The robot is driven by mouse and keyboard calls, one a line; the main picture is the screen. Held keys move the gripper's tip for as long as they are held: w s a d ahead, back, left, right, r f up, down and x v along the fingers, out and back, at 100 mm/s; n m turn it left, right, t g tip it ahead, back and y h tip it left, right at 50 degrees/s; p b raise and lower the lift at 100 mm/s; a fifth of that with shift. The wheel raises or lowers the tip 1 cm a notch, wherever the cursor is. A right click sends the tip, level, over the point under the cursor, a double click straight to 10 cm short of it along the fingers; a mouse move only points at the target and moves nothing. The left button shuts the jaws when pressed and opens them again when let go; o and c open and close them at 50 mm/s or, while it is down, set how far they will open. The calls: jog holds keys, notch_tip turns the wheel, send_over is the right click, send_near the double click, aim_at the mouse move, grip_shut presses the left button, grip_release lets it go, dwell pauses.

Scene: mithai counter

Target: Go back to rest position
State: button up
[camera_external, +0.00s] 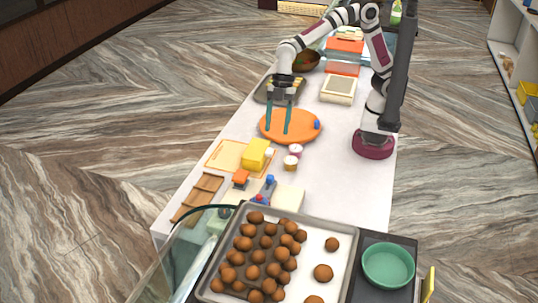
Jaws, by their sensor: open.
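My gripper (278,131) has two teal fingers that point down over the orange round plate (304,136), toward its left side. The fingers are apart and nothing shows between them. Whether the tips touch the plate cannot be told from this view. My arm arches up from its dark red base on the right side of the white counter and reaches left. A small blue item (317,124) sits at the plate's right edge.
Near the plate are small cups (291,163), a yellow block (256,154) and a wooden rack (197,197). A metal tray (347,262) of brown balls and a green bowl (388,265) are in front. A brown bowl (306,61) and boxes (338,89) stand behind.

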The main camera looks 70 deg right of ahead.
jog(key=shift+d, duration=0.1)
dwell(0.3)
jog(key=s+d+r+m+h, duration=0.1)
jog(key=s+d+m, duration=0.4)
jog(key=d+m, duration=0.45)
jog(key=s+d+r+m+h, duration=0.15)
jog(key=s+d+m, duration=0.35)
jog(key=d, duration=0.8)
jog(key=s+d+f+m, duration=0.2)
jog(key=s+d+m, duration=0.3)
jog(key=s+m, duration=0.2)
jog(key=shift+s+d+f+m, duration=0.2)
jog(key=shift+s+d+m, duration=0.2)
jog(key=shift+m, duration=0.65)
